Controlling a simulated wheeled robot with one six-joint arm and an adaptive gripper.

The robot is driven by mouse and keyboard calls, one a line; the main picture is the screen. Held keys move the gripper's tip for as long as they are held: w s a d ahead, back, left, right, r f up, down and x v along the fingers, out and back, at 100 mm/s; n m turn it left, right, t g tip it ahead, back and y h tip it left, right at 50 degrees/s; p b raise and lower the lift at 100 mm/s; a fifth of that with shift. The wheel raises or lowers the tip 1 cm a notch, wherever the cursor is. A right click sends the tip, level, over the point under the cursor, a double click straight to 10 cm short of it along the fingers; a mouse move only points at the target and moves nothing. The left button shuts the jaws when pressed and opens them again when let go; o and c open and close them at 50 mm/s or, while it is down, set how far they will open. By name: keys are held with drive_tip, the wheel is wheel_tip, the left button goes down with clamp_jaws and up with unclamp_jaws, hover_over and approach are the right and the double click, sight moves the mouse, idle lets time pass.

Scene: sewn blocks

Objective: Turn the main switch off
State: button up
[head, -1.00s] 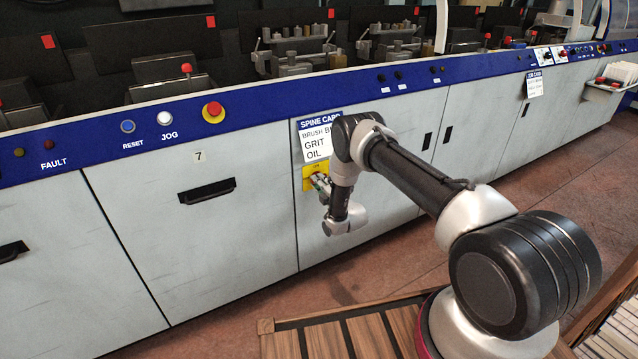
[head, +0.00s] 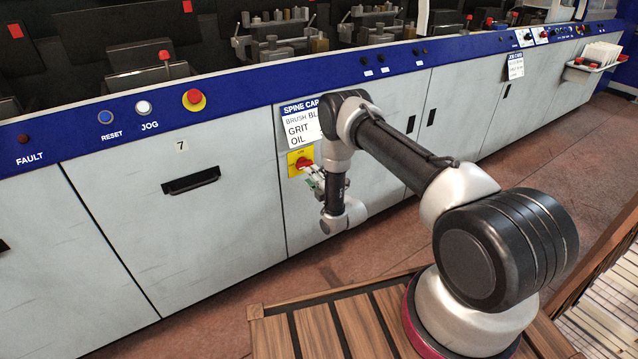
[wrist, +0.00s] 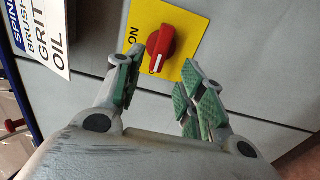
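The main switch is a red rotary knob (head: 306,163) on a yellow plate (head: 293,169), low on a grey cabinet panel. In the wrist view the knob (wrist: 161,46) has a white mark pointing down the picture. The word ON stands left of it on the plate (wrist: 183,18); no other label is readable there. My gripper (head: 313,178) is just in front of and below the plate. Its green-padded fingers (wrist: 163,64) are open and apart, near the knob, with nothing held. I cannot tell whether they touch it.
A spine card (head: 303,127) hangs above the plate. A blue control strip (head: 250,93) carries a red emergency button (head: 194,98), a white jog button (head: 143,107) and a blue reset button (head: 105,118). A drawer handle (head: 191,180) lies left. The brown floor (head: 225,322) is open.

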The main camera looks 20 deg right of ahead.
drive_tip(key=v, duration=0.5)
drive_tip(key=shift+s, duration=0.15)
